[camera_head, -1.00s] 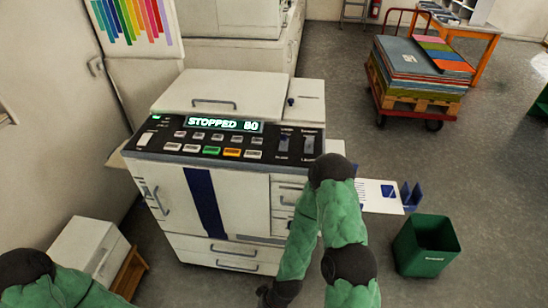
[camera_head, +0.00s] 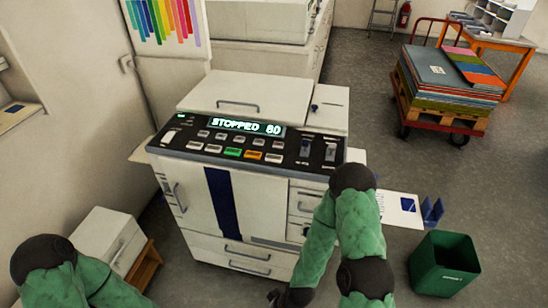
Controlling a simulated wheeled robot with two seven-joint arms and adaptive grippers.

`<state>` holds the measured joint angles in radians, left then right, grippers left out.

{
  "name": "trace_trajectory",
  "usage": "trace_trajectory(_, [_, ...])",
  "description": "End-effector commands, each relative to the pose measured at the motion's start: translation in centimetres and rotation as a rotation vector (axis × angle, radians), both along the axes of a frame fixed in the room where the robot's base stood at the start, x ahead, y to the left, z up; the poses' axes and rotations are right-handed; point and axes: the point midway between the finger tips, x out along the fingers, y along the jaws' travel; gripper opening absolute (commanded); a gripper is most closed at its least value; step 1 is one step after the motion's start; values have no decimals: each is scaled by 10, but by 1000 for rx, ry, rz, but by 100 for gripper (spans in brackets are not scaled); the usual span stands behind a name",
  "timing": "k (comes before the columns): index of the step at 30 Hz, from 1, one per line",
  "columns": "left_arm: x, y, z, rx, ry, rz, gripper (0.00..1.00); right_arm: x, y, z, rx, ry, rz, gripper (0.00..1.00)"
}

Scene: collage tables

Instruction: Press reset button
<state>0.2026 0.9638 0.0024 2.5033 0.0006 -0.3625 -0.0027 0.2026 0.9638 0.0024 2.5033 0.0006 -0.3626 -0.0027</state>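A white machine (camera_head: 265,212) with a dark control panel stands in front of me. Its lit display (camera_head: 247,126) reads "STOPPED 80". Below the display are rows of small buttons, including a green button (camera_head: 233,152) and an orange button (camera_head: 253,156) among several grey ones. The button labels are too small to read, so I cannot tell which is reset. My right gripper (camera_head: 284,297) is low at the bottom edge, below the panel and partly cut off; its fingers are unclear. My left arm shows at bottom left, but its gripper is out of view.
A green bin (camera_head: 444,264) stands on the floor at right. Behind it is a red cart (camera_head: 428,118) with stacked boards. A small white cabinet (camera_head: 108,240) is at lower left.

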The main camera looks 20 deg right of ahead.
Motion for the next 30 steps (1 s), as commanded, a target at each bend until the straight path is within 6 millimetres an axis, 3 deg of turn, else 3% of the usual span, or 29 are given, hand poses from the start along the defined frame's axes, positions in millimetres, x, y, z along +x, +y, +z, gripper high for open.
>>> trace_trajectory(1, [0, 0, 0, 0, 0, 0, 40, 0, 0, 0, 0, 0, 0, 10])
trace_trajectory(2, [0, 0, 0, 0, 0, 0, 40, 0, 0, 0, 0, 0, 0, 2])
trace_trajectory(3, [0, 0, 0, 0, 0, 0, 40, 0, 0, 0, 0, 0, 0, 0])
trace_trajectory(30, [0, 0, 0, 0, 0, 0, 40, 0, 0, 0, 0, 0, 0, 0])
